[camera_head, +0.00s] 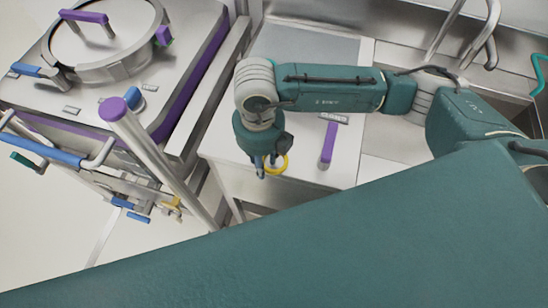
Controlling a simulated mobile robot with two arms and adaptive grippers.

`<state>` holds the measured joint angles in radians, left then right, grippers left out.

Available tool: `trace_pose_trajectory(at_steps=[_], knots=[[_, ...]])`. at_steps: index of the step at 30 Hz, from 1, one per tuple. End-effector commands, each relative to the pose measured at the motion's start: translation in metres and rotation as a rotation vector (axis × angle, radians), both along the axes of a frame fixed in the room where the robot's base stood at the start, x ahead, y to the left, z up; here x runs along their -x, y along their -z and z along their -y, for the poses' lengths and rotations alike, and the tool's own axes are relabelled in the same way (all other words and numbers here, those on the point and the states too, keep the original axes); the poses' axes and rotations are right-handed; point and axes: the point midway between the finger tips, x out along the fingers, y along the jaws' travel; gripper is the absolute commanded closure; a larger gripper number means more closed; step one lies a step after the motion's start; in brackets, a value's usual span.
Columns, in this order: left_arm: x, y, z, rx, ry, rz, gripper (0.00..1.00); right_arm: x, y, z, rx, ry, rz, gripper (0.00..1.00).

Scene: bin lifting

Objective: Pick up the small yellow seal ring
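The small yellow seal ring (283,164) lies at the front part of the white worktop, in the middle of the head view. My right gripper (266,165) comes in from the right and points down at the ring. Its fingertips are at the ring's left side and cover part of it. I cannot tell whether the fingers touch the ring or grip it, nor whether they are open or shut. My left gripper is not in view.
A purple-handled tool (328,146) lies on the worktop (300,178), right of the ring. A steel machine with a round lid (115,52) stands at left, with a purple-capped post (150,150) before it. A sink and tap (490,50) are at back right.

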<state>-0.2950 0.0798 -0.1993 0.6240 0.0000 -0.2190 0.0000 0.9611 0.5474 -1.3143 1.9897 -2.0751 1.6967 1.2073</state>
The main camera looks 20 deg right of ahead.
Motion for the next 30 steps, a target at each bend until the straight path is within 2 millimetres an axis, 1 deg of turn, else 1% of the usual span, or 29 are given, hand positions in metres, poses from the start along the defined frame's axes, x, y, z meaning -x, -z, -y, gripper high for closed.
trace_pose_trajectory(at_steps=[1, 4, 16, 20, 23, 26, 29, 30], knots=[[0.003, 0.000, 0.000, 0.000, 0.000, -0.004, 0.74, 0.000, 0.000, 0.000, 0.000, 0.000, 0.000, 0.80], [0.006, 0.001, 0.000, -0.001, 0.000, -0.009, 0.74, 0.000, 0.000, 0.000, 0.000, 0.000, 0.000, 1.00], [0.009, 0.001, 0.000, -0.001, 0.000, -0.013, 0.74, 0.000, -0.001, 0.000, 0.000, 0.000, 0.001, 1.00], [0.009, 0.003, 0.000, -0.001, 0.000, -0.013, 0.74, -0.001, -0.006, 0.000, -0.001, -0.001, 0.001, 1.00], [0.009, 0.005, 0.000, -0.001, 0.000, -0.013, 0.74, -0.002, -0.015, -0.001, -0.003, 0.000, 0.004, 1.00], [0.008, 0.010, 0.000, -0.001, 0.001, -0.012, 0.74, -0.001, -0.030, -0.001, -0.003, -0.002, 0.006, 1.00], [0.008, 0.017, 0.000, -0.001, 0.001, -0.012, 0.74, -0.002, -0.053, -0.001, -0.003, -0.001, 0.009, 1.00], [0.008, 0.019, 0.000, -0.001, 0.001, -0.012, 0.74, -0.002, -0.064, -0.001, -0.002, -0.002, 0.010, 1.00]])
